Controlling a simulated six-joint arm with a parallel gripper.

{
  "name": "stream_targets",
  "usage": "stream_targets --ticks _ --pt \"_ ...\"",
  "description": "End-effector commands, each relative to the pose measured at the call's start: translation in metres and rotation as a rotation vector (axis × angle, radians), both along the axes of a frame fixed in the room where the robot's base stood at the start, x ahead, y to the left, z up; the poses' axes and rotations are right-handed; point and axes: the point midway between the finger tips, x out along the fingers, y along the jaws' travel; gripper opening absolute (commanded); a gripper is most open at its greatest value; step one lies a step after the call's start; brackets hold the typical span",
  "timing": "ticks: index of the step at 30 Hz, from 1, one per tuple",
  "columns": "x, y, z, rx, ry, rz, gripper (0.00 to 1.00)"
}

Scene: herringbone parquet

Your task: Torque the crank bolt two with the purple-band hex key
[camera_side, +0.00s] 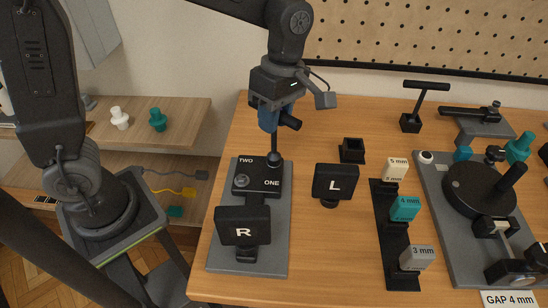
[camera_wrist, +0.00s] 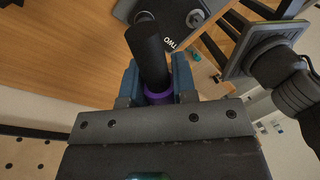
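My gripper (camera_side: 268,118) is shut on the purple-band hex key (camera_wrist: 148,55). Its purple band (camera_wrist: 158,96) shows between the blue fingers in the wrist view. In the side view the key's thin shaft points down, its lower end at a dark round part on the far right corner of the black crank block (camera_side: 256,192). Whether it is seated there is hidden. The block is marked TWO and ONE. A silver bolt head (camera_side: 241,181) shows at its left, and also in the wrist view (camera_wrist: 195,18). Which label belongs to which bolt I cannot tell.
Pedal R (camera_side: 243,226) stands in front on the grey plate (camera_side: 220,256), and pedal L (camera_side: 336,182) stands to its right. A black rack (camera_side: 388,238) holds size-marked blocks. A black T-handled tool (camera_side: 425,100) stands behind. A grey fixture board (camera_side: 440,190) fills the right.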

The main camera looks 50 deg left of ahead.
Motion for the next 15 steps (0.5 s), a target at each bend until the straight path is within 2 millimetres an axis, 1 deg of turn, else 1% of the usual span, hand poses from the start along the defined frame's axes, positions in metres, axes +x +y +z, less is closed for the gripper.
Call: stream_targets --ticks 1,8,15 --pt "-0.0005 0.0003 -0.003 0.003 0.005 -0.004 0.22" --pt "-0.0007 0.0004 -0.0027 0.003 0.004 0.001 0.0" --pt "-0.0008 0.0005 -0.0013 0.003 0.005 0.003 0.0"
